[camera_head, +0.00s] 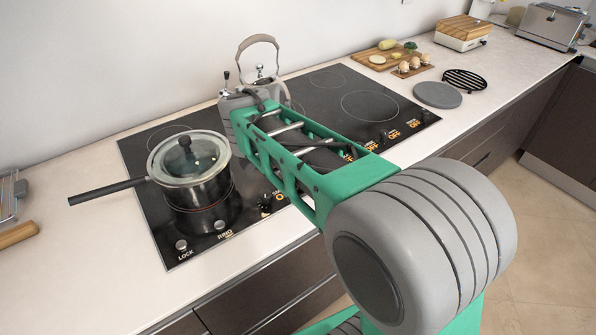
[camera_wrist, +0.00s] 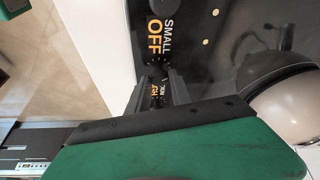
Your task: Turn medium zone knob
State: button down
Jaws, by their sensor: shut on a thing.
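In the wrist view my gripper (camera_wrist: 158,94) has its two dark fingers close together over the cooktop's control strip. An orange "HOT" label (camera_wrist: 154,89) with partly hidden white lettering, seemingly ending in "IUM", shows between them. The fingers are shut on the dark medium zone knob, which is hard to make out there. The "SMALL OFF" label (camera_wrist: 160,35) lies just beyond the fingertips. In the head view my green arm hides the gripper and this knob. Other knobs with orange labels line the cooktop's (camera_head: 150,226) front edge.
A lidded pot (camera_head: 190,165) stands on the left burner, its black handle (camera_head: 108,191) pointing left. A grey kettle (camera_head: 262,62) stands behind my forearm. Cutting boards with food (camera_head: 380,58) and a round black trivet (camera_head: 464,79) lie on the counter at the right.

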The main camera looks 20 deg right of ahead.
jog(key=c, duration=1.2)
grip_release()
jog(key=shift+o, duration=0.2)
jog(key=p+v, duration=0.1)
jog(key=v, duration=0.7)
jog(key=shift+p, duration=0.3)
jog(key=s+a+f+n+y+p, duration=0.1)
jog(key=s+a+f+n, duration=0.1)
jog(key=s+n, duration=0.1)
jog(key=s+a+f+n+y+p, duration=0.1)
jog(key=s+a+f+n, duration=0.1)
jog(key=s+n, duration=0.2)
jog(key=s+a+f+n+t+y+p, duration=0.1)
jog(key=s+a+f+n+y, duration=0.1)
jog(key=n, duration=0.4)
jog(key=shift+s+a, duration=0.15)
jog(key=shift+s, duration=0.55)
